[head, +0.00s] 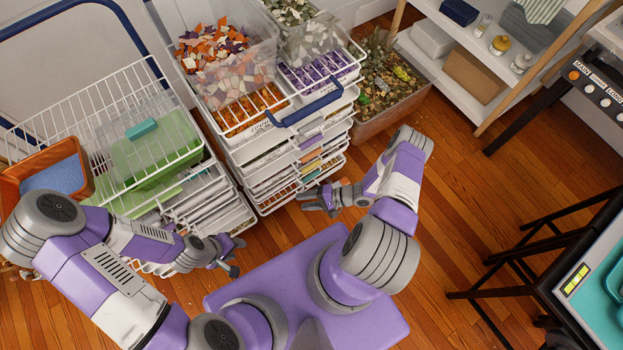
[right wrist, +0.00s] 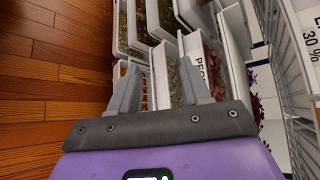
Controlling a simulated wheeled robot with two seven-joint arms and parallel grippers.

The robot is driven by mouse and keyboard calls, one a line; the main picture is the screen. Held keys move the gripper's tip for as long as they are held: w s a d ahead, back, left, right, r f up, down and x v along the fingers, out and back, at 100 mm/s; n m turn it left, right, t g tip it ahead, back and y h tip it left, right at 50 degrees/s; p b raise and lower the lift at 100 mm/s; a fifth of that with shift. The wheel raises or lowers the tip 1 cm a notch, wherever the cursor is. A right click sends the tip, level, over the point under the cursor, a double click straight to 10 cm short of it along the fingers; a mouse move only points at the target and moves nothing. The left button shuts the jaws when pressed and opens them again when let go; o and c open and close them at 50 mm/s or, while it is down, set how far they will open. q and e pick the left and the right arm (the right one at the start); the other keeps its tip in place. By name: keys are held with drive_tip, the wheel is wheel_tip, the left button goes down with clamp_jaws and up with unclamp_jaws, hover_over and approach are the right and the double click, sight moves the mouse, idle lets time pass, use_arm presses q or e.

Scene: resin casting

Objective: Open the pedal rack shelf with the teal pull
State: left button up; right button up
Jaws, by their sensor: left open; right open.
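A white wire rack (head: 262,170) with stacked shelves stands at the centre of the head view. A small teal strip (head: 311,176) shows on the front of one low shelf; I cannot tell for sure that it is the pull. The shelves all look pushed in. My right gripper (head: 308,200) is open and empty, close to the rack's low front corner. In the right wrist view its fingers (right wrist: 160,78) are spread in front of white trays (right wrist: 165,75) with loose contents. My left gripper (head: 236,258) is open and empty beside the left rack's lower shelves.
A second white rack (head: 150,80) at left holds green bins with a teal block (head: 142,128) on top. A planter box (head: 385,100) stands right of the centre rack. Clear bins (head: 235,50) sit on the centre rack. Wooden floor (head: 450,190) is free at right, before a black-legged table.

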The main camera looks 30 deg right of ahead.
sight(311, 177)
drive_tip(key=w+d+f+m+t+h+b, duration=0.1)
drive_tip(key=w+d+f+m+t+h, duration=0.2)
drive_tip(key=d+t, duration=0.55)
drive_tip(key=shift+n+g+h, duration=0.3)
drive_tip(key=shift+g+h, duration=0.35)
drive_tip(key=shift+h, duration=0.25)
drive_tip(key=w, duration=0.2)
drive_tip(key=w+f+b, duration=0.1)
drive_tip(key=w, duration=0.1)
drive_tip(key=w+a+b, duration=0.1)
drive_tip(key=w, duration=0.1)
drive_tip(key=shift+w+a+f, duration=0.1)
drive_tip(key=shift+f, duration=0.25)
clamp_jaws()
